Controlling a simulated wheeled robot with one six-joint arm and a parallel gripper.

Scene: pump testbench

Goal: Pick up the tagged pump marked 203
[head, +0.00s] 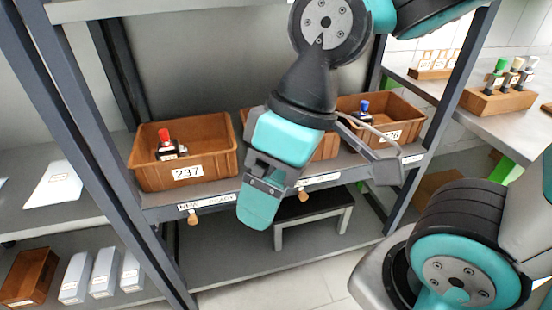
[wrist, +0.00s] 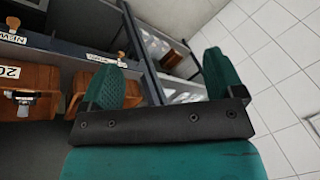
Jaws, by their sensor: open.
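No pump with a readable 203 mark shows. In the head view a red-topped dark pump (head: 168,146) stands in the left brown bin (head: 187,171), labelled 237. A blue-topped pump (head: 364,112) stands in the right brown bin (head: 405,128). The middle brown bin (head: 326,148) is mostly hidden behind my arm. In the wrist view a bin (wrist: 38,78) at the left edge carries a cut-off label starting with 20, beside a dark and metallic part (wrist: 24,98). My gripper (wrist: 162,72) is open and empty, in front of the shelf; it also shows in the head view (head: 262,203).
Grey shelf posts (head: 78,130) frame the bins. A bench (head: 510,128) at right holds a wooden rack (head: 497,102) with several coloured-top items. A dark step stool (head: 314,209) stands below. White boxes (head: 104,271) and a brown bin (head: 30,275) sit lower left. Tiled floor (wrist: 285,105) is clear.

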